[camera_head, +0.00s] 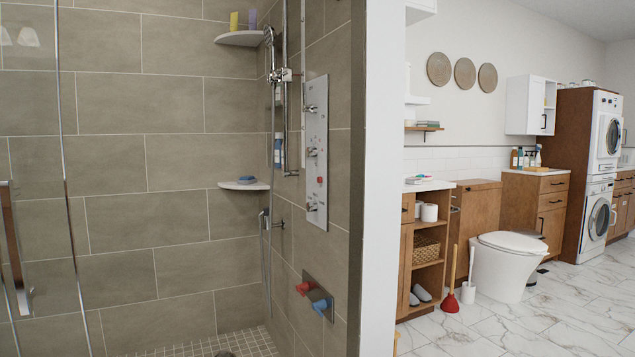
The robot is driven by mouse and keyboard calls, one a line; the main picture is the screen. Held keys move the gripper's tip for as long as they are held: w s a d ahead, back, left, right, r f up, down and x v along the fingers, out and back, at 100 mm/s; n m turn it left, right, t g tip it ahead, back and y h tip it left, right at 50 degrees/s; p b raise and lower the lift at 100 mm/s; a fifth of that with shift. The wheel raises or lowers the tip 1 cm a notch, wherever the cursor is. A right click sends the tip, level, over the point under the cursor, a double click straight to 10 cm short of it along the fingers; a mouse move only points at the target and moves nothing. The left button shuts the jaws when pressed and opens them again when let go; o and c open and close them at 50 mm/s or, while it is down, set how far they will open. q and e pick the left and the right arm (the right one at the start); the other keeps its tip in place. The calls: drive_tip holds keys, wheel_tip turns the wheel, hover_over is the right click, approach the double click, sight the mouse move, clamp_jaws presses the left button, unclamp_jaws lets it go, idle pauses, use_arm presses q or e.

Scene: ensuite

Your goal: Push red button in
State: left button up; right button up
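A red button (303,288) sticks out from a small metal plate (311,280) low on the shower's right wall. A blue button (321,305) sticks out beside it, lower and to the right. I see both from the side, and both stand out from the plate. Higher on the same wall, a tall metal shower panel (317,215) carries several knobs and a small red spot (320,180), too small to make out. Neither of my grippers shows in the head view.
A glass shower door with a long handle (15,250) stands at the left. A white wall end (380,200) separates the shower from the room at right, where a toilet (505,262) and red plunger (450,302) stand. The tiled shower floor (240,343) looks mostly clear.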

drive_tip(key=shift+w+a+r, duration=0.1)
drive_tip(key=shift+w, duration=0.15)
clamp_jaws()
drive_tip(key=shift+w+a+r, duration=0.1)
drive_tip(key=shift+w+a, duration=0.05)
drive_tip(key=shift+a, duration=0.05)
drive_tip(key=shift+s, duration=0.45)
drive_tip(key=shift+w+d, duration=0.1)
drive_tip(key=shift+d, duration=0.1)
